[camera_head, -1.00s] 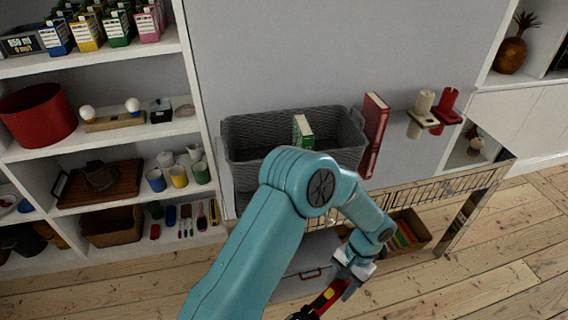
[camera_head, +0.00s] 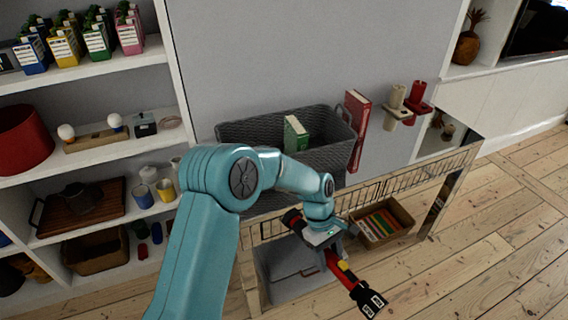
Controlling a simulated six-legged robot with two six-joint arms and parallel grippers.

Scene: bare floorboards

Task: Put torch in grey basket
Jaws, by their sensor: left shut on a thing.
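The torch (camera_head: 341,268), red and black with a yellow band, is held in my left gripper (camera_head: 332,247). The gripper is shut on it, and the torch slants down to the right over the floor, in front of the console table. The grey basket (camera_head: 334,158) is a woven bin standing against the wall behind my left arm. My arm hides part of the basket's front. My right gripper is not in view.
A red book (camera_head: 357,125) stands right of the basket, with cream and red candle holders (camera_head: 396,99) further right. The table's wire-railed front (camera_head: 400,185) lies near the gripper. A box of books (camera_head: 384,222) is below. White shelves (camera_head: 90,155) stand left.

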